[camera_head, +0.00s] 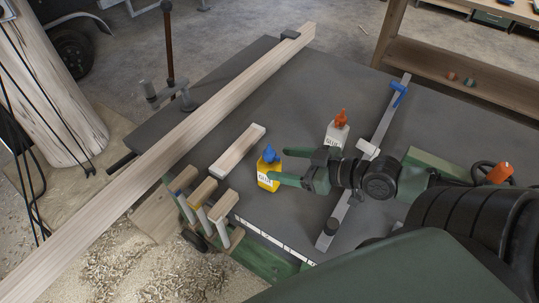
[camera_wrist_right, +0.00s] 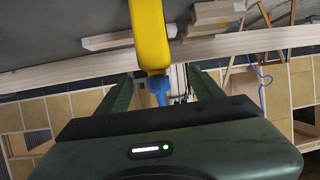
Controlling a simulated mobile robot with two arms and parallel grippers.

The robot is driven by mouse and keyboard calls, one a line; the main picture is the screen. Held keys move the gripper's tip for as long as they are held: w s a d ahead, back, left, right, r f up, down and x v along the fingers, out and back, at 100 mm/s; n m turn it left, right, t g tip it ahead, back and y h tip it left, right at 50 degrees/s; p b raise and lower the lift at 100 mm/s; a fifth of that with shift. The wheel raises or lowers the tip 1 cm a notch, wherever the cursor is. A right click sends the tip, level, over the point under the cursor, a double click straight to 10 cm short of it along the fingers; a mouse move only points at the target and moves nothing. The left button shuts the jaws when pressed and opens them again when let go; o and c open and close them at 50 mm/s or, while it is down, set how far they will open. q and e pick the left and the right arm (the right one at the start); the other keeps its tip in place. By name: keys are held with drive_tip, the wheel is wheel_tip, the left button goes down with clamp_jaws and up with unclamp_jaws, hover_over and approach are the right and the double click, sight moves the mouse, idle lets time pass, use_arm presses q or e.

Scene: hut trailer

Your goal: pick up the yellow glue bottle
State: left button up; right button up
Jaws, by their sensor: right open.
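The yellow glue bottle (camera_head: 268,179) with a blue cap stands upright on the dark grey table (camera_head: 290,205). My right gripper (camera_head: 277,165) reaches in from the right, its two fingers apart and pointing at the bottle. In the head view the fingertips are at the bottle's right side. In the right wrist view the bottle (camera_wrist_right: 150,38) appears upside down, its blue nozzle lying between the open fingers (camera_wrist_right: 160,75). I cannot tell whether a finger touches it. My left gripper is not in view.
A white glue bottle with an orange cap (camera_head: 337,132) stands just behind my right gripper. A short wood block (camera_head: 238,150) lies left of the yellow bottle. A long beam (camera_head: 190,133) crosses the table. A bar clamp (camera_head: 383,124) lies right. Clamped wood pieces (camera_head: 203,193) are at front left.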

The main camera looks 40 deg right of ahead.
sight(260, 167)
wheel_tip(260, 167, down, 5)
drive_tip(key=b, duration=0.3)
drive_tip(key=shift+w+d+r+b, duration=0.1)
drive_tip(key=shift+w+r+b, duration=0.1)
drive_tip(key=shift+b, duration=0.1)
drive_tip(key=shift+f, duration=0.1)
drive_tip(key=shift+w+a+f, duration=0.1)
drive_tip(key=shift+w+a, duration=0.1)
drive_tip(key=shift+w, duration=0.25)
drive_tip(key=shift+w+a+f, duration=0.25)
drive_tip(key=shift+w+a, duration=0.1)
drive_tip(key=shift+w, duration=0.25)
drive_tip(key=shift+r+x, duration=0.15)
drive_tip(key=shift+x, duration=0.85)
drive_tip(key=shift+r+x, duration=0.15)
drive_tip(key=shift+x, duration=0.8)
drive_tip(key=shift+p+x, duration=0.3)
drive_tip(key=shift+x, duration=0.5)
drive_tip(key=shift+d, duration=0.1)
clamp_jaws()
